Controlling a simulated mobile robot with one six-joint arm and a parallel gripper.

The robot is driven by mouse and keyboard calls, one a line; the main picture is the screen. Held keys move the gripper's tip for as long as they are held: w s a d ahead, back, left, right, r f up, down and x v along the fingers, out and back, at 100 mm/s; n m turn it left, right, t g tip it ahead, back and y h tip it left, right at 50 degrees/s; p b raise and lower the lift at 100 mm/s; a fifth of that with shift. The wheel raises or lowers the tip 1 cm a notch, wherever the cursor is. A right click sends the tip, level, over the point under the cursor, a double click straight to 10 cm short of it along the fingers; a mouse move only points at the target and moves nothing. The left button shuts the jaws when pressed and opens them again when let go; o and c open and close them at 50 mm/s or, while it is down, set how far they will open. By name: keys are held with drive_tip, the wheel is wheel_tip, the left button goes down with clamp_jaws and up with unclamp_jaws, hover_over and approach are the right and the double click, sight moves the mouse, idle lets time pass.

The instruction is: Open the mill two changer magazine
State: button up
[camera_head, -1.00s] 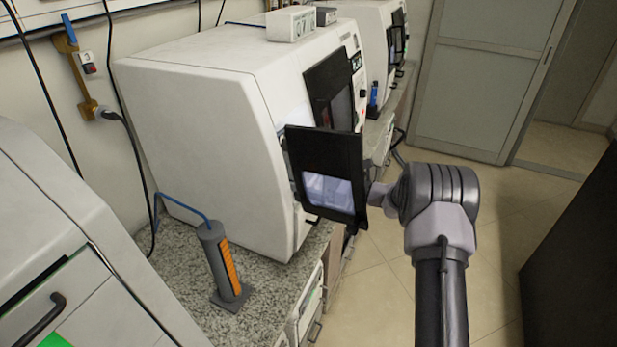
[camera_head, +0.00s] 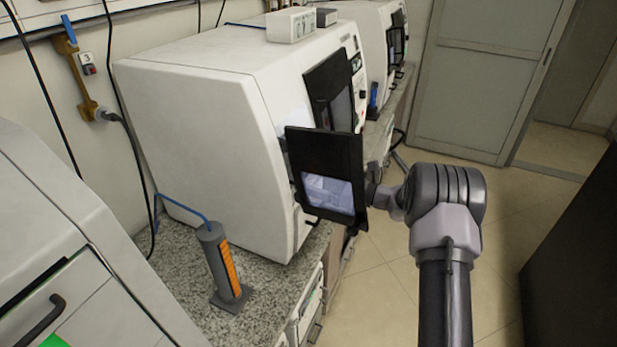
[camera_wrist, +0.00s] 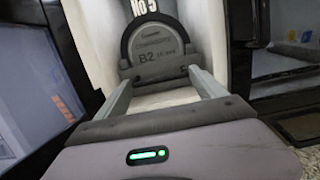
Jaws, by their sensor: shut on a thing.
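A dark rounded magazine (camera_wrist: 155,45) marked "B2" stands inside a pale opening in the wrist view. A grey bar at its foot lies between my gripper's (camera_wrist: 159,77) fingertips, and the gripper is shut on it. In the head view, the white mill (camera_head: 190,120) stands on the bench with two dark window panels standing out from its front. The nearer panel (camera_head: 325,155) hides my gripper and the magazine there. My wrist is just right of that panel. Which mill is number two cannot be read.
A grey cylinder with an orange strip (camera_head: 222,262) stands on the granite bench (camera_head: 262,290). Another white machine (camera_head: 70,240) is at the left, and a further mill (camera_head: 360,25) stands behind. The tiled floor (camera_head: 390,310) is clear around my arm. A dark block (camera_head: 575,250) is at the right.

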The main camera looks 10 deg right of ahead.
drive_tip(key=b+v, duration=0.1)
drive_tip(key=v, duration=1.9)
drive_tip(key=o, duration=2)
drive_tip(key=shift+d, duration=0.1)
drive_tip(key=shift+o, duration=0.2)
drive_tip(key=p+v, duration=0.2)
drive_tip(key=v, duration=1.5)
drive_tip(key=shift+s+d+p, duration=0.2)
drive_tip(key=shift+p, duration=0.1)
